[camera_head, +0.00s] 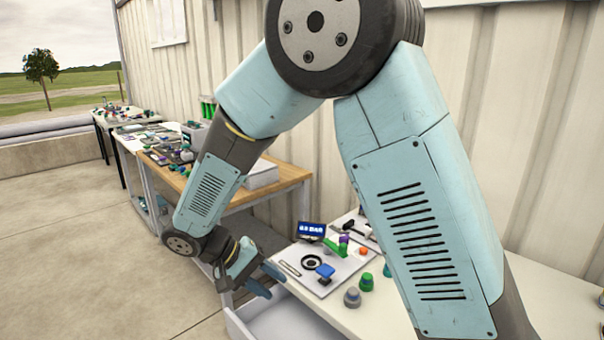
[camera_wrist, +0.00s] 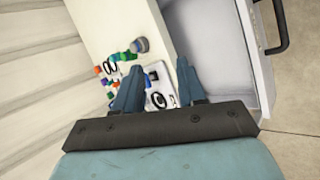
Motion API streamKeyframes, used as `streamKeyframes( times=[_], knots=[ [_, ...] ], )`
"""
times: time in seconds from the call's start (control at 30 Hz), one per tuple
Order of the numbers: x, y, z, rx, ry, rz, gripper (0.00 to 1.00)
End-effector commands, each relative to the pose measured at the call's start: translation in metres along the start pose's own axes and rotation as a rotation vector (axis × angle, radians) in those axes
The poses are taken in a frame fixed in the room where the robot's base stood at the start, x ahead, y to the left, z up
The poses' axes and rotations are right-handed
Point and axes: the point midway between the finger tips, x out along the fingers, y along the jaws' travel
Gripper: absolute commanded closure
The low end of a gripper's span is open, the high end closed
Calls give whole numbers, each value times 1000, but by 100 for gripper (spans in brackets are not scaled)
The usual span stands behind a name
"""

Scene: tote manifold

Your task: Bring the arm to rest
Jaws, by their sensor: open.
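My arm, light blue with dark joints, reaches across the head view and bends down on the left. My gripper (camera_head: 268,281) hangs over the front edge of the near white table (camera_head: 395,318), above an open drawer. It also shows in the wrist view (camera_wrist: 160,66), where its two blue-grey fingers stand apart with nothing between them. The fingers do not visibly touch anything. My upper arm hides part of the table.
The white drawer (camera_head: 283,322) is pulled out and looks empty; its dark handle (camera_wrist: 279,25) shows in the wrist view. A white panel (camera_head: 303,283) with small parts and several knobs (camera_head: 352,297) are on the table. Wooden-topped benches stand behind. The floor at left is clear.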

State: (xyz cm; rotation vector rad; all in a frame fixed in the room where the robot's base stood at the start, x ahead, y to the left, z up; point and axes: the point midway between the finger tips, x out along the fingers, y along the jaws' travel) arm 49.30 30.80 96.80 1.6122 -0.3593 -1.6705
Motion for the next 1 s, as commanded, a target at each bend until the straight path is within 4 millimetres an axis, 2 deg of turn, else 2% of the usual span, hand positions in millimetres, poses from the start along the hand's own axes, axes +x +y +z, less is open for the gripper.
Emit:
streamKeyframes(
  times=[0.03, 0.1, 0.27, 0.5, 0.7, 1.0],
  knots=[
    [0, 19, 2, 17, -7, -38, 60],
    [2, 41, 5, 31, -17, -88, 60],
    [7, 89, 16, 66, -22, -201, 60],
    [17, 154, 42, 130, 0, -357, 60],
    [25, 200, 70, 192, 47, -469, 60],
    [36, 254, 118, 299, 162, -599, 60]
  ],
)
